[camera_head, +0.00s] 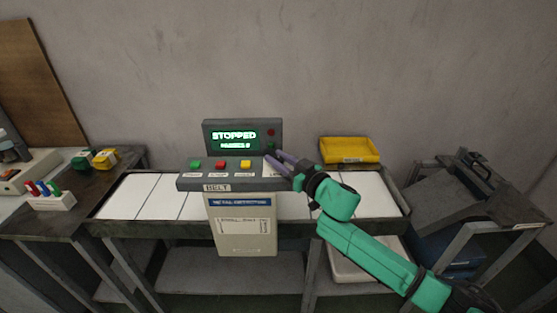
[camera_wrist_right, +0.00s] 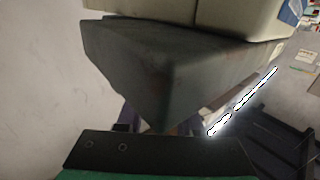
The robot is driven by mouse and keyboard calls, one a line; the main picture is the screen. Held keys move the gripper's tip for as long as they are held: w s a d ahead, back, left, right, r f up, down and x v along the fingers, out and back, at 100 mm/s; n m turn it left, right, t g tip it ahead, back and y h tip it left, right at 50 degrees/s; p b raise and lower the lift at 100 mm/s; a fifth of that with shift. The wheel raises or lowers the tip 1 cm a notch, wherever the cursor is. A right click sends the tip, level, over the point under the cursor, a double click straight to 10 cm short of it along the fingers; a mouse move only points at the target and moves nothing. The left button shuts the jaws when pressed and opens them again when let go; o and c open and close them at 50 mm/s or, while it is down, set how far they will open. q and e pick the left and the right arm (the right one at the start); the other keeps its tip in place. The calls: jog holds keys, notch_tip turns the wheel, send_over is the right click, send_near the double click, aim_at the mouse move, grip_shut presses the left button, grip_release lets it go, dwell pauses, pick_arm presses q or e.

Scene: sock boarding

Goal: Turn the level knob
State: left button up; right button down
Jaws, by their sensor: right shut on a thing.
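The grey control panel (camera_head: 222,180) stands over the belt table, with a green, a red and a yellow button in a row. Its screen (camera_head: 234,136) reads "STOPPED" in green. My right gripper (camera_head: 276,163) is at the right end of the button row, its purple fingers shut on the level knob, which they hide. In the right wrist view the dark housing (camera_wrist_right: 165,70) of the panel fills the middle and covers most of the fingers. My left gripper is out of view.
A yellow tray (camera_head: 349,150) sits behind the belt at the right. A beige metal detector box (camera_head: 243,238) hangs below the panel. A side table with green and yellow blocks (camera_head: 105,158) is at the left. A dark cart (camera_head: 490,205) stands at the right.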

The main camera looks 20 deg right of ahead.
jog(key=m+t+h+b, duration=0.1)
jog(key=m+h, duration=0.1)
jog(key=h, duration=0.1)
jog(key=shift+a+f, duration=0.1)
jog(key=shift+f, duration=0.1)
jog(key=m+h+b, duration=0.3)
jog(key=h+b, duration=0.1)
jog(key=shift+t+h, duration=0.4)
jog(key=shift+m+h+b, duration=0.8)
jog(key=shift+h+b, duration=0.25)
jog(key=shift+h, duration=0.05)
jog(key=shift+r+h, duration=0.2)
jog(key=shift+h, duration=0.1)
jog(key=shift+r, duration=0.1)
jog(key=c, duration=0.6)
grip_release()
jog(key=shift+o, duration=0.2)
